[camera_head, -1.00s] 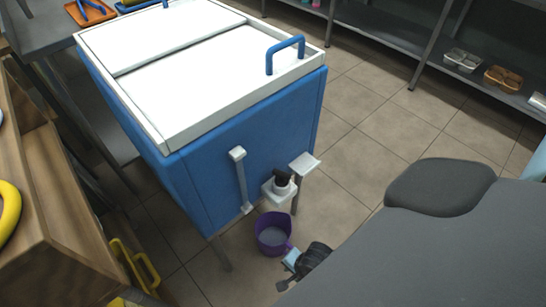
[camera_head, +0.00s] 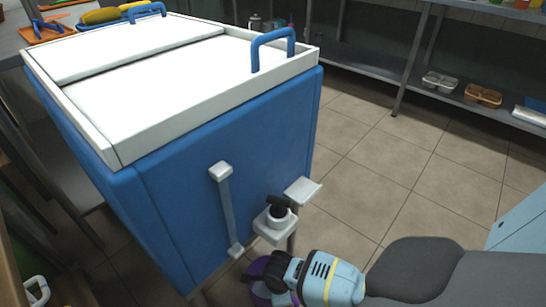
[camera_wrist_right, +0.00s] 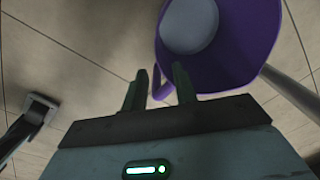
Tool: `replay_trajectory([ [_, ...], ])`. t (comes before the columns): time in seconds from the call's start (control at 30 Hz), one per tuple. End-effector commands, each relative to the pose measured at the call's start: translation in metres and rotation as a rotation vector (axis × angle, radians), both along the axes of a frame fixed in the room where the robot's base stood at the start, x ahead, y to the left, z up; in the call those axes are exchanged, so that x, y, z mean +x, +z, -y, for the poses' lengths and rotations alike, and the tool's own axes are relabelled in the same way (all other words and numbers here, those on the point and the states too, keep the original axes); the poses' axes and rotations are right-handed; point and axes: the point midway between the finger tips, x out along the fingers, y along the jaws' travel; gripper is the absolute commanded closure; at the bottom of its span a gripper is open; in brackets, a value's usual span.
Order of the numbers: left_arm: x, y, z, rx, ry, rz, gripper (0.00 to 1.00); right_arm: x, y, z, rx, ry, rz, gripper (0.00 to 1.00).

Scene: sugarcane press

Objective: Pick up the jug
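The purple jug (camera_head: 259,272) is low in front of the blue press, near the white spout with a black knob (camera_head: 276,217). My right gripper hides much of it in the head view. In the right wrist view the jug (camera_wrist_right: 258,50) fills the upper right, with a pale round area inside. My right gripper (camera_wrist_right: 160,84) has its fingers apart, and a purple part of the jug, perhaps its handle, shows between them. I cannot tell whether they touch it. The right gripper also shows in the head view (camera_head: 272,272). My left gripper is not in view.
The blue press (camera_head: 225,140) with a white top (camera_head: 160,60) and blue handles (camera_head: 272,47) stands close by. A small white ledge (camera_head: 300,191) and a vertical bar (camera_head: 228,210) stick out of its front. Tiled floor (camera_head: 375,165) is open to the right; shelves line the back.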

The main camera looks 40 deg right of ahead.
Motion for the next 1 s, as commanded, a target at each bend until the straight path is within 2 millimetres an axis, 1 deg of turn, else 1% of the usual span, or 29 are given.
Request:
replay_trajectory([
  [0.03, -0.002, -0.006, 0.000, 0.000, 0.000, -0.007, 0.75, 0.000, -0.009, 0.001, -0.001, 0.000, -0.003, 0.72],
  [0.13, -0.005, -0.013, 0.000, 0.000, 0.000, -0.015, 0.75, 0.000, -0.019, 0.000, -0.001, 0.001, -0.003, 0.72],
  [0.33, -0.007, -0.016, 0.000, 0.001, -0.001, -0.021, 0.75, 0.001, -0.021, 0.000, 0.000, 0.002, 0.000, 0.72],
  [0.43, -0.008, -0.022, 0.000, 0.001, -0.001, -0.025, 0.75, 0.002, -0.028, 0.000, -0.002, 0.002, -0.001, 0.72],
  [0.6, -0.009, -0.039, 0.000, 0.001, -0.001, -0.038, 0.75, 0.006, -0.048, -0.002, -0.001, 0.004, -0.002, 0.72],
  [0.8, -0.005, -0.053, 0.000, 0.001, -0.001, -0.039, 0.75, 0.008, -0.067, -0.002, -0.002, 0.002, -0.001, 0.72],
  [1.0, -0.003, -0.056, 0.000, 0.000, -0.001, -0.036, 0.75, 0.008, -0.071, -0.002, 0.000, 0.002, 0.000, 0.72],
])
